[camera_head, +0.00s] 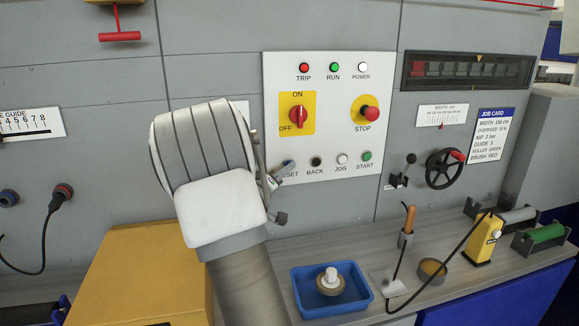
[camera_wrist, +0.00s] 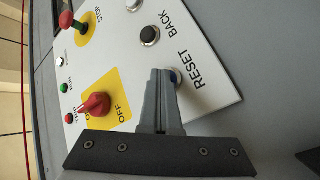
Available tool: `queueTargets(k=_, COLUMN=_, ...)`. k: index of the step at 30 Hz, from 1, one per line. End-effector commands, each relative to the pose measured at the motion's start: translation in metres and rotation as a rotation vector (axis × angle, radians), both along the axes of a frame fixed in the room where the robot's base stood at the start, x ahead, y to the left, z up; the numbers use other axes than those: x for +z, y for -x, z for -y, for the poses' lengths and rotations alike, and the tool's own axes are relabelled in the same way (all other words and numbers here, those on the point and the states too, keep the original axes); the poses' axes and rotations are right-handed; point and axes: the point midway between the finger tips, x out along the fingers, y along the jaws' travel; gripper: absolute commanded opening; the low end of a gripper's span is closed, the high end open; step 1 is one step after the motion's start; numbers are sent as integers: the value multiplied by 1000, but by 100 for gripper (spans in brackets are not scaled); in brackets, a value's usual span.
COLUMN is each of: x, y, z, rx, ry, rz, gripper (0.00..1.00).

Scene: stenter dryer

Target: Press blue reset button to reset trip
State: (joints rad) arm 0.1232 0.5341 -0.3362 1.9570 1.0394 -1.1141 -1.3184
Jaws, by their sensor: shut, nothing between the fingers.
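The white control panel (camera_head: 330,150) is upright on the grey machine front. The blue reset button (camera_head: 288,162) is at the left end of its bottom row and is partly hidden by my gripper (camera_head: 279,172). In the wrist view the blue button (camera_wrist: 175,77) shows just beside the tips of my gripper (camera_wrist: 162,74), above the RESET label. The fingers are shut with nothing between them. The tips overlap the button's edge in view; I cannot tell whether they touch it. The red TRIP lamp (camera_head: 304,67) is at the panel's top left; I cannot tell if it is lit.
The black BACK button (camera_head: 316,161) is right beside RESET. The red ON/OFF switch (camera_head: 298,115) and red STOP button (camera_head: 370,113) stand out above. A blue tray (camera_head: 306,309) lies on the counter below; a handwheel (camera_head: 445,168) is at right.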

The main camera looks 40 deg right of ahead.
Motion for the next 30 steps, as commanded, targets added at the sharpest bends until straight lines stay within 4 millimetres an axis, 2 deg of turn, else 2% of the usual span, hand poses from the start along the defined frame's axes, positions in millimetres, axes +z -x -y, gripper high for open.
queueTargets(k=17, x=1, y=9, z=-5, rx=1, ry=1, rz=0, gripper=0)
queueTargets(k=30, x=1, y=45, z=-26, rx=1, ry=0, rz=-1, gripper=0)
